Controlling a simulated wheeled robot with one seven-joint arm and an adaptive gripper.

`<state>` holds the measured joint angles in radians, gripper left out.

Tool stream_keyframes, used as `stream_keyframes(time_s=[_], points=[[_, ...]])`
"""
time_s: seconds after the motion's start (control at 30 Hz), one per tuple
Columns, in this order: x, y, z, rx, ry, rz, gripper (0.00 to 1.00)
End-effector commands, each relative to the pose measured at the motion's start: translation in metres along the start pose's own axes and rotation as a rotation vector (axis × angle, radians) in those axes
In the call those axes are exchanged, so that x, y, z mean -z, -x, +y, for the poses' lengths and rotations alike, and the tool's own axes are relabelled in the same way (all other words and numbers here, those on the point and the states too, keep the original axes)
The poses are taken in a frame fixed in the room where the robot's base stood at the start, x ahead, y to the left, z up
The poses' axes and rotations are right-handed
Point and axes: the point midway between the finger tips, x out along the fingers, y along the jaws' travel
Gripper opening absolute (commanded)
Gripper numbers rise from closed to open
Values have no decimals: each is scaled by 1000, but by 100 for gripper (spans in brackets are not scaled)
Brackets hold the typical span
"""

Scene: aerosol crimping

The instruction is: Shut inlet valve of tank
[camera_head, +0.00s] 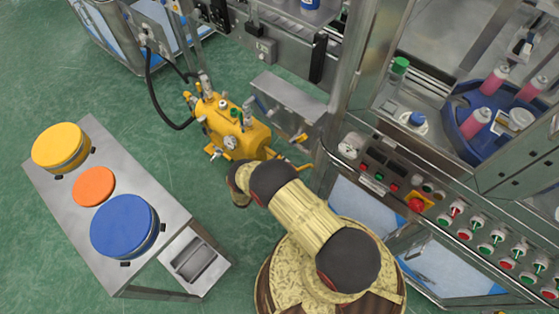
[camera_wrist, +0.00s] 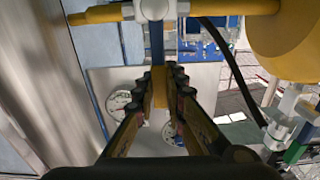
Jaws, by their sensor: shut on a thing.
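The yellow tank (camera_head: 250,140) stands on the floor beside the machine, with a gauge and several valves on it. In the wrist view, its rounded yellow end (camera_wrist: 290,38) fills the upper right. A silver valve (camera_wrist: 155,10) sits on a yellow pipe (camera_wrist: 225,8) at the top. A narrow blue lever (camera_wrist: 157,42) hangs from this valve toward my gripper (camera_wrist: 160,88). My fingers are closed together on the lever's end, which they partly cover. In the head view my own arm hides the gripper and this lever.
A green-handled valve (camera_wrist: 298,145) and a black hose (camera_wrist: 232,65) are close on the right in the wrist view. A metal panel (camera_wrist: 32,70) stands close on the left. A steel table (camera_head: 75,205) with coloured round lids stands left of the tank, with green floor between.

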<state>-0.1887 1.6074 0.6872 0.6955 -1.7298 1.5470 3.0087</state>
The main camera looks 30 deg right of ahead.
Motion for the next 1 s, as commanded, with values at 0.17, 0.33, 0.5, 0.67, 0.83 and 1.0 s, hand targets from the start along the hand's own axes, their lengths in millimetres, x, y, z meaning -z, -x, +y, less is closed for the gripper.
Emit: stream_keyframes(time_s=[0.17,0.33,0.5,0.67,0.83,1.0], points=[[-1,0,2,-2,1,-1,19],[-1,0,2,-1,2,-1,29],[0,0,1,-1,2,0,31],[0,1,1,-1,2,0,31],[0,15,0,1,2,0,31],[0,47,-1,4,2,-1,31]])
